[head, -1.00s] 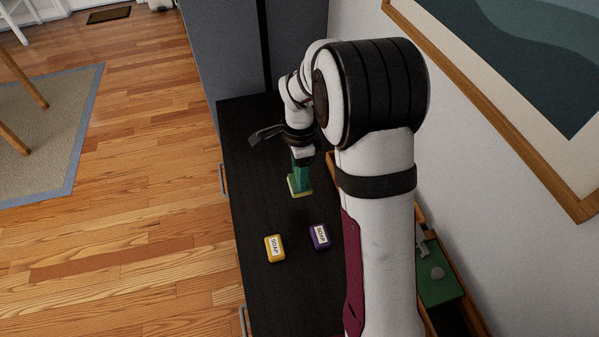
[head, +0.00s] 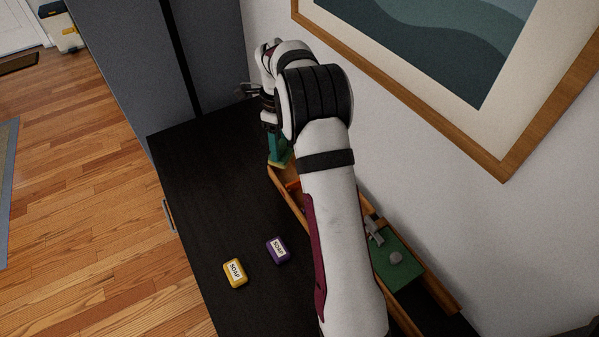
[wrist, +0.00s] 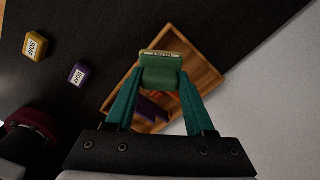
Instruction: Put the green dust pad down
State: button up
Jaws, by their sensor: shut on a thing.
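The green dust pad (wrist: 161,76) is clamped between the two teal fingers of my gripper (wrist: 161,88) in the wrist view. In the head view my gripper (head: 276,146) is at the far part of the black desk, and the pad's pale yellow-green lower edge (head: 280,163) shows beneath it. The pad is over or beside a wooden tray (head: 283,193); its exact height above it cannot be told. In the wrist view the tray (wrist: 204,72) lies behind the pad, with orange and purple things inside partly hidden by the fingers.
A yellow soap (head: 235,272) and a purple soap (head: 278,250) lie on the black desk (head: 205,200), left of the tray. A green piece with a grey knob (head: 395,258) is at the right by the wall. The desk's left part is clear.

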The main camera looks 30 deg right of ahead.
jog(key=d+m, duration=0.1)
jog(key=d, duration=0.1)
jog(key=d+m, duration=0.1)
jog(key=shift+w+d+m, duration=0.1)
jog(key=shift+w+m, duration=0.15)
jog(key=shift+m, duration=0.05)
notch_tip(320, 180, down, 10)
jog(key=shift+d+r, duration=0.1)
jog(key=shift+r, duration=0.15)
jog(key=o, duration=1.3)
jog(key=shift+f, duration=0.1)
